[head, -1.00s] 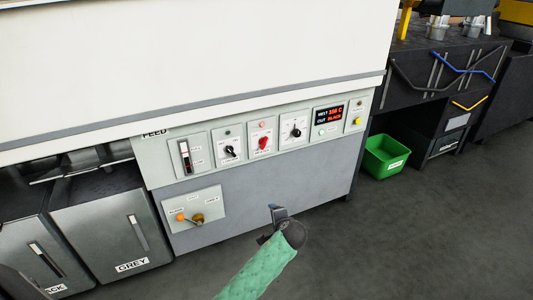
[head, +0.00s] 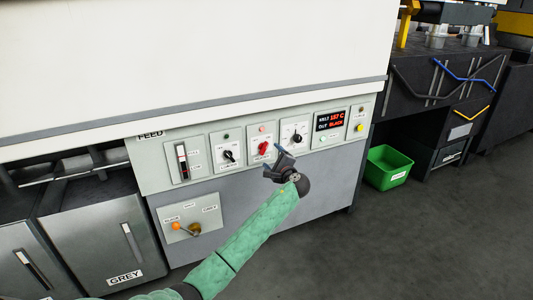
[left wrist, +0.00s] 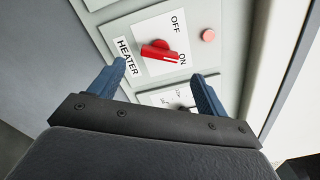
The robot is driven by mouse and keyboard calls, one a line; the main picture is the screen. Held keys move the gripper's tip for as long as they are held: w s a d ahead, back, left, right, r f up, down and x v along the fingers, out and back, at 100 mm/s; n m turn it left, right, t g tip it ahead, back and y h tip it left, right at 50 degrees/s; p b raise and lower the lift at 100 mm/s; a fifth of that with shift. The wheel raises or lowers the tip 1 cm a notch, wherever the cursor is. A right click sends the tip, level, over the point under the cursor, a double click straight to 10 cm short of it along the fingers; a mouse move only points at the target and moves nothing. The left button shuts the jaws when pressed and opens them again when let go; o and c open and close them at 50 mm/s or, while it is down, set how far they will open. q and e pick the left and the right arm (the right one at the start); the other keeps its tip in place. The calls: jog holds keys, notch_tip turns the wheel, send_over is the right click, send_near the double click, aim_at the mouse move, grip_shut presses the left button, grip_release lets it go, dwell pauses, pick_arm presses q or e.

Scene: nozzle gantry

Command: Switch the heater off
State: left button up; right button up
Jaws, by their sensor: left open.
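The heater switch is a red rotary knob (head: 264,147) on a white plate in the grey control panel (head: 206,171). In the left wrist view the red heater knob (left wrist: 160,51) sits beside a HEATER label, with OFF and ON marks. Its white pointer line is on the ON side. My left gripper (head: 278,163) is just below and right of the knob in the head view. In the left wrist view its blue fingers (left wrist: 160,85) are spread apart and empty, with the knob beyond them and not touched. My right gripper is not in view.
A black knob (head: 229,153) is left of the heater knob and another dial (head: 295,134) is right of it. The display (head: 329,119) reads about 157 C. A green bin (head: 386,167) stands on the floor at right.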

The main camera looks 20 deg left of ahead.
aim_at(264, 148)
pick_arm(q)
jog(key=shift+x, duration=3)
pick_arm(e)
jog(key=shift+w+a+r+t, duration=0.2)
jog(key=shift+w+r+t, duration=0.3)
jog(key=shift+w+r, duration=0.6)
